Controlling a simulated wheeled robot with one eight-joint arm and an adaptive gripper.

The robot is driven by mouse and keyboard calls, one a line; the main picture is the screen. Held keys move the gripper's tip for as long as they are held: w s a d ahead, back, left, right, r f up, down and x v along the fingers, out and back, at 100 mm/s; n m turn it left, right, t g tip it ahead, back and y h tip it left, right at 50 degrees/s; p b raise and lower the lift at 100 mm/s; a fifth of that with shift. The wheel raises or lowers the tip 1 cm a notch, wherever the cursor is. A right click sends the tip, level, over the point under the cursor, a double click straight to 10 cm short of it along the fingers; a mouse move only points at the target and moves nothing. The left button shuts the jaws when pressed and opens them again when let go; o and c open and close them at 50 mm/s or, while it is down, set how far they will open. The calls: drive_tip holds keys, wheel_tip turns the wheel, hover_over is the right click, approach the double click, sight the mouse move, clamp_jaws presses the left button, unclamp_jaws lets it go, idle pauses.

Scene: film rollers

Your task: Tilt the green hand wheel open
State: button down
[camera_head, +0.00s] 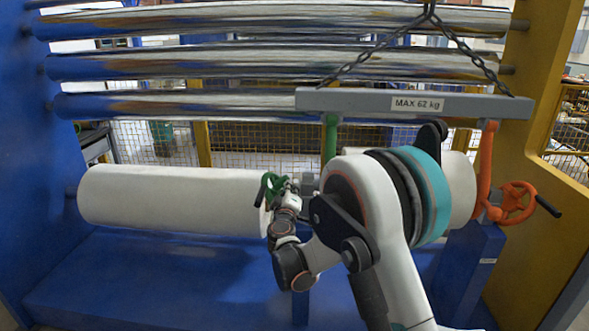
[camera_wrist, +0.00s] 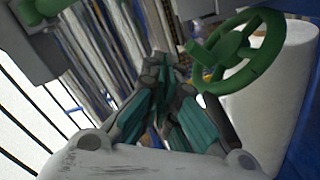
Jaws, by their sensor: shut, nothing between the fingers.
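The green hand wheel (camera_wrist: 262,62) shows in the wrist view at the upper right, as a tilted ring with spokes and a hub. In the head view the green wheel (camera_head: 269,186) is small, at the right end of the left white roll, partly hidden by my wrist. My gripper (camera_wrist: 172,62) has its fingertips together and holds nothing. Its tips are just left of the wheel's hub side; I cannot tell whether they touch it. In the head view my gripper (camera_head: 291,187) is close beside the wheel, with the fingers hard to make out.
White rolls (camera_head: 170,200) lie left and right of my arm. A grey beam (camera_head: 470,104) marked "MAX 62 kg" hangs on chains above my arm. An orange hand wheel (camera_head: 517,203) stands at the right. Chrome rollers (camera_head: 270,65) span the back. Blue machine walls (camera_head: 40,150) bound the left.

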drive_tip(key=shift+s+d, duration=0.1)
drive_tip(key=shift+d, duration=0.3)
drive_tip(key=s+b, duration=0.1)
drive_tip(key=s, duration=0.8)
drive_tip(key=shift+a, duration=0.15)
